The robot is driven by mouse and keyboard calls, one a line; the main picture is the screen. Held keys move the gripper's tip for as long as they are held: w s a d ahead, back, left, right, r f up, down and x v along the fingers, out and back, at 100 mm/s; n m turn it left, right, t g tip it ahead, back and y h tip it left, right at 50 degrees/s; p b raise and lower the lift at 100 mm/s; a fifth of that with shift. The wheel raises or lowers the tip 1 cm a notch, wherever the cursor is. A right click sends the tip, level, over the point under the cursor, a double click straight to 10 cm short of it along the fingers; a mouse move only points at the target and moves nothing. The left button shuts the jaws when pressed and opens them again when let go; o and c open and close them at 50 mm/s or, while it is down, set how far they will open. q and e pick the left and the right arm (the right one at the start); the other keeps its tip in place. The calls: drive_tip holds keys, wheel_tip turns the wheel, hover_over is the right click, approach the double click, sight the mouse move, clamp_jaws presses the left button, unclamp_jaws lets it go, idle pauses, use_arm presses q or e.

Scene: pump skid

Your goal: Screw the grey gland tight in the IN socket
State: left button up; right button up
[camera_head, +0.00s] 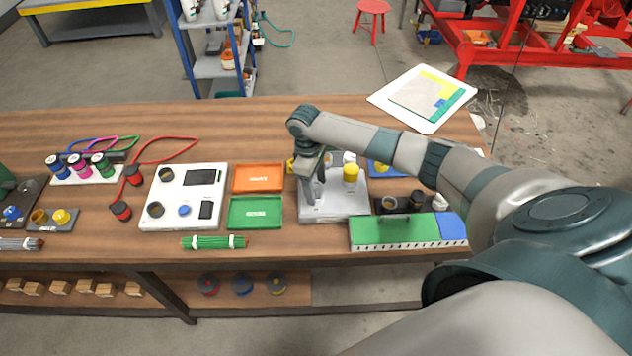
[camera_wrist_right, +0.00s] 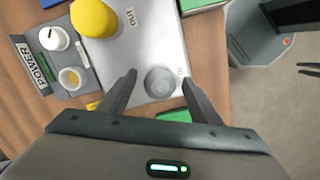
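The pump skid, a light grey plate (camera_head: 335,212), stands on the wooden bench; it also shows in the right wrist view (camera_wrist_right: 150,38). A round grey piece, which looks like the grey gland (camera_wrist_right: 160,82), sits on the plate beside the small IN lettering (camera_wrist_right: 181,72). My right gripper (camera_wrist_right: 159,77) is over it, with one finger on each side and a gap visible on both sides. In the head view my right gripper (camera_head: 315,197) points down at the plate's left part and hides the gland. How deep the gland sits cannot be told. My left gripper is not in view.
A yellow cap (camera_wrist_right: 93,17) stands near the OUT lettering, with a white knob (camera_wrist_right: 54,38) on the POWER panel beside it. Orange (camera_head: 258,178) and green (camera_head: 256,212) trays lie left of the plate. A green-and-blue block (camera_head: 400,232) lies in front right.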

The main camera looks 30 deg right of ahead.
idle(0.4)
drive_tip(key=n, duration=0.4)
drive_tip(key=shift+n, duration=0.3)
drive_tip(key=n+t, duration=0.1)
drive_tip(key=n, duration=0.3)
drive_tip(key=shift+n+h, duration=0.3)
drive_tip(key=shift+c, duration=0.5)
